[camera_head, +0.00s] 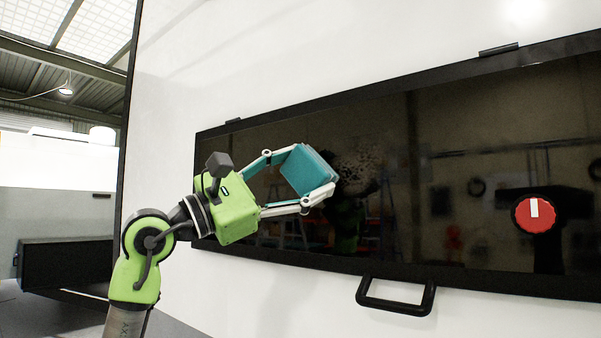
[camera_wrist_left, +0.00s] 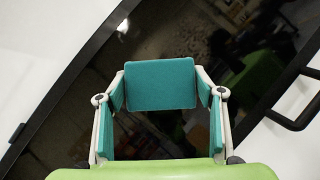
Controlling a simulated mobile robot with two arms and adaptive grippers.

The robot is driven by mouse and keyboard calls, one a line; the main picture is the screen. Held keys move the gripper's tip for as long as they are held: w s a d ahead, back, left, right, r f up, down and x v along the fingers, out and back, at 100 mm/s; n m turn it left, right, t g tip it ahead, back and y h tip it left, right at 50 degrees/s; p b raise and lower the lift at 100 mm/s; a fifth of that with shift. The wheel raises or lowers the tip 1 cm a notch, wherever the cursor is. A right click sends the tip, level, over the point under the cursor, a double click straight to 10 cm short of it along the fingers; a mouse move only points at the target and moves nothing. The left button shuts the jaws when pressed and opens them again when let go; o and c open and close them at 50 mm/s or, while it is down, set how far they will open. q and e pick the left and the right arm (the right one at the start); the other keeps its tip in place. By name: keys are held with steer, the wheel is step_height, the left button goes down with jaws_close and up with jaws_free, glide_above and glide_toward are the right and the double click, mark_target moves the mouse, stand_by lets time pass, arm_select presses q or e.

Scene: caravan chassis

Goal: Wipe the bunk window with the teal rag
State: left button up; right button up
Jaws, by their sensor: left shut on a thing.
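The bunk window (camera_head: 450,130) is a long dark glossy pane in a black frame on a white wall; it also shows in the left wrist view (camera_wrist_left: 150,40). A speckled brownish patch (camera_head: 357,168) shows on the pane just right of the rag. My left gripper (camera_head: 308,178) is shut on the teal rag (camera_head: 308,170), a flat square pad held in front of the window's left half. The rag (camera_wrist_left: 160,84) sits between the fingers in the left wrist view. I cannot tell whether it touches the glass. My right gripper is not in view.
A red round knob with a white mark (camera_head: 535,214) is on the right part of the window. A black handle (camera_head: 397,297) juts out below the frame. Black hinges (camera_head: 498,49) sit along the top edge. The white wall (camera_head: 250,60) around the window is clear.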

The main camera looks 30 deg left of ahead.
arm_select(q)
steer(key=shift+w, duration=0.75)
steer(key=shift+d, duration=0.1)
